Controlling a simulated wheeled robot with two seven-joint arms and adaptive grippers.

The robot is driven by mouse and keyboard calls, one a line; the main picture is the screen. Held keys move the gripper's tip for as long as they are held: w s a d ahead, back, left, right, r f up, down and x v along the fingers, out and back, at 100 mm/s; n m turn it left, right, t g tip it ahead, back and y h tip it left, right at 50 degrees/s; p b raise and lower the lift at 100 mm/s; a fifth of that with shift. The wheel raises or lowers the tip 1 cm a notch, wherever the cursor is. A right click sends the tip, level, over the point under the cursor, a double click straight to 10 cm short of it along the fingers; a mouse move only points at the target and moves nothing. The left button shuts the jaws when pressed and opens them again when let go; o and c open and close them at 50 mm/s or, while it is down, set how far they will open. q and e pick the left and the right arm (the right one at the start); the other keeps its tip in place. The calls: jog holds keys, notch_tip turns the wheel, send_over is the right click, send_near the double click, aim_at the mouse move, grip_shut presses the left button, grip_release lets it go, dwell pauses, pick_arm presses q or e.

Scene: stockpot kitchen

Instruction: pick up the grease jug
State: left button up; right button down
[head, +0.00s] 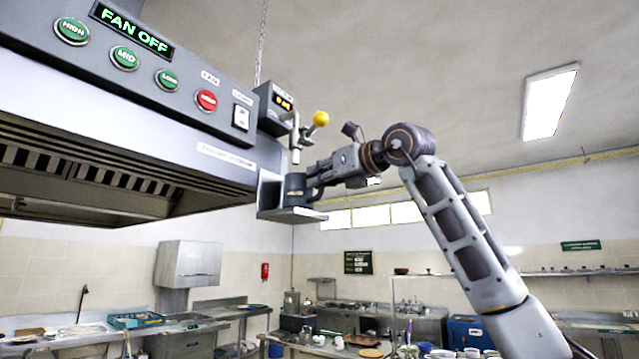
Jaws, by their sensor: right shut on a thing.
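The grease jug (295,186) is a small dark grey cylinder at the right end of the extractor hood. It appears upright, low over a small metal shelf (292,215); I cannot tell whether it touches the shelf. My right gripper (316,178) reaches in from the right and is shut on the jug at its right side, where the handle is. The fingertips are small and partly merge with the jug. My left gripper is not in view.
The hood (130,125) fills the upper left, with green buttons, a red button and a "FAN OFF" display. A valve with a yellow knob (321,118) sits just above the jug. A small display box (275,108) hangs beside it. Cluttered counters lie far below.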

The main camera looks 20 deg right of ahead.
jog(key=shift+r, duration=0.85)
pick_arm(q)
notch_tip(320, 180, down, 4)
jog(key=b, duration=0.4)
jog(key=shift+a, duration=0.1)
pick_arm(e)
jog(key=v, duration=1.8)
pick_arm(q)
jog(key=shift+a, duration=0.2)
pick_arm(e)
jog(key=shift+f, duration=0.1)
